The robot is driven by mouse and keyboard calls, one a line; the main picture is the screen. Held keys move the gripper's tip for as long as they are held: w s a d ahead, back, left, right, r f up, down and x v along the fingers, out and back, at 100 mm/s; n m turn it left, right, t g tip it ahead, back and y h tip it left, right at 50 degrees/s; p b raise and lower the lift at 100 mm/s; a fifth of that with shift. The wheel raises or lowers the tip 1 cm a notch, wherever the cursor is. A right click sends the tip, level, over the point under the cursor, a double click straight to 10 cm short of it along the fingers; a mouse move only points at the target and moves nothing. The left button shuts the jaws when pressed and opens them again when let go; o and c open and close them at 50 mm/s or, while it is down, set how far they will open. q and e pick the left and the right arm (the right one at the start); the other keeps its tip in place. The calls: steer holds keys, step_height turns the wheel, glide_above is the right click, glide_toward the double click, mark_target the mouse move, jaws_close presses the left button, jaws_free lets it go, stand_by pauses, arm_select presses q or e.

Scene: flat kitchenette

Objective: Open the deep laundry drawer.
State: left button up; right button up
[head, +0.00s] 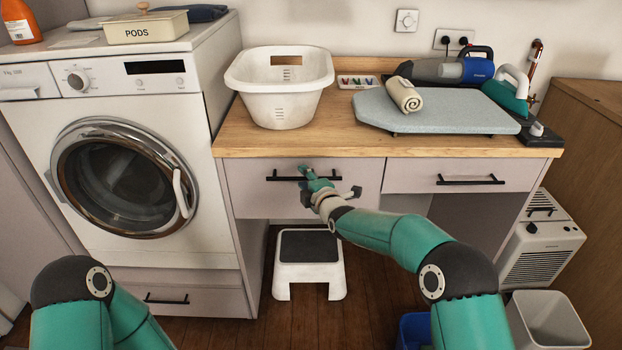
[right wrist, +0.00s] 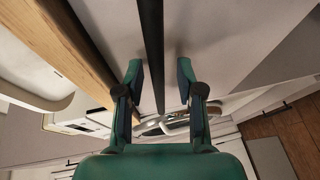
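The deep drawer (head: 247,197) is the taller left front under the wooden counter, and it looks shut. Its black bar handle (head: 280,179) is partly covered by my right gripper (head: 309,173) in the head view. In the right wrist view the handle (right wrist: 152,45) runs between the two fingers of my right gripper (right wrist: 158,72). The fingers are open, with a gap on each side of the bar. Of my left arm only links show at the lower left of the head view; its gripper is out of view.
A shallower drawer (head: 460,172) with its own handle is to the right. A white step stool (head: 309,286) stands on the floor below the deep drawer. The washing machine (head: 60,225) is at left. A laundry basket (head: 280,108) and ironing board (head: 450,117) sit on the counter.

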jaws_close()
stand_by(0.3)
